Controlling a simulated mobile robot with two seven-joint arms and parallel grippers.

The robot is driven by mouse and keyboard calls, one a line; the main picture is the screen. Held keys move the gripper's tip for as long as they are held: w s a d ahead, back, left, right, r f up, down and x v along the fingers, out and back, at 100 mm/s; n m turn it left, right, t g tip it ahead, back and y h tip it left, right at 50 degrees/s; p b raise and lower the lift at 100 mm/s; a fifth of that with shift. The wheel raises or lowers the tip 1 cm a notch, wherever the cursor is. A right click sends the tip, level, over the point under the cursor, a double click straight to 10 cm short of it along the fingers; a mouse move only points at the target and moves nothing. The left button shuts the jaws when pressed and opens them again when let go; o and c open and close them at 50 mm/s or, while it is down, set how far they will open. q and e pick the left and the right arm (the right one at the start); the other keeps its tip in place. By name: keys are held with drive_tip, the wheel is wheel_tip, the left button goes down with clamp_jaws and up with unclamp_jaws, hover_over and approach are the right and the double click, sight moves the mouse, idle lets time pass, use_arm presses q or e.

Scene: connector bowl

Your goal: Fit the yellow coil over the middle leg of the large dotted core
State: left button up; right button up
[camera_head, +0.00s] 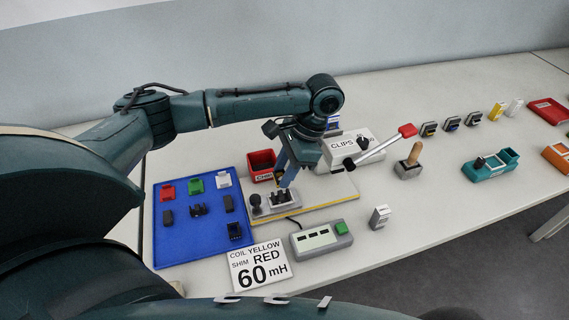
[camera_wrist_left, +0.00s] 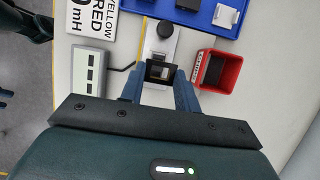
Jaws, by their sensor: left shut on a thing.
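My left gripper (camera_head: 284,183) points down over the grey fixture (camera_head: 262,211) on the white table. It is shut on a small part that shows a little yellow in the head view, the yellow coil; in the left wrist view the coil (camera_wrist_left: 158,70) looks like a dark square frame between the fingertips (camera_wrist_left: 160,78). Just below the fingers, a dark core with upright legs (camera_head: 285,198) stands in the fixture. Its dots cannot be made out. I cannot tell whether the coil touches the legs. My right gripper is not in view.
A blue tray (camera_head: 178,245) with coloured coils and dark cores lies left. A red bin (camera_head: 261,159) stands behind the fixture. A grey meter box (camera_head: 321,237) and a sign (camera_head: 259,265) lie in front. The CLIPS box with its red-knobbed lever (camera_head: 385,145) is right.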

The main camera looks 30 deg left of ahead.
sight(282, 193)
use_arm(q)
drive_tip(key=shift+f+b, duration=0.45)
drive_tip(key=shift+f, duration=2.6)
drive_tip(key=o, duration=1)
drive_tip(key=shift+o, duration=0.2)
drive_tip(key=p+v, duration=0.1)
drive_tip(key=v, duration=1.2)
